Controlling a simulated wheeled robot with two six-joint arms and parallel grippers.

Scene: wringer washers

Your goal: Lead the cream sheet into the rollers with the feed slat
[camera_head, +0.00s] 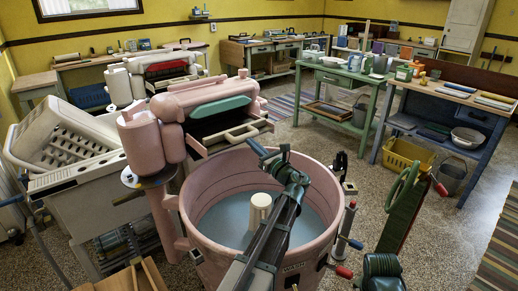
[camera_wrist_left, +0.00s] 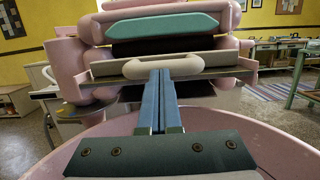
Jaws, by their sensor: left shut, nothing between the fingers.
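A pink wringer head (camera_head: 205,105) with a teal-green bar (camera_head: 220,108) stands over the pink tub (camera_head: 186,215); it also shows in the wrist view (camera_wrist_left: 160,28). On its near side is a shallow cream-edged tray (camera_wrist_left: 105,70) with a rounded cream handle (camera_wrist_left: 165,67). My left gripper (camera_head: 258,150) reaches over the tub towards this handle. Its blue fingers (camera_wrist_left: 160,77) are shut and empty, with their tips at or just below the handle; I cannot tell whether they touch. My right gripper does not show.
The tub holds water around a cream central post (camera_head: 260,210). Beyond are a green table (camera_head: 340,78), a blue-framed bench (camera_head: 455,98) and a yellow basket (camera_head: 408,158).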

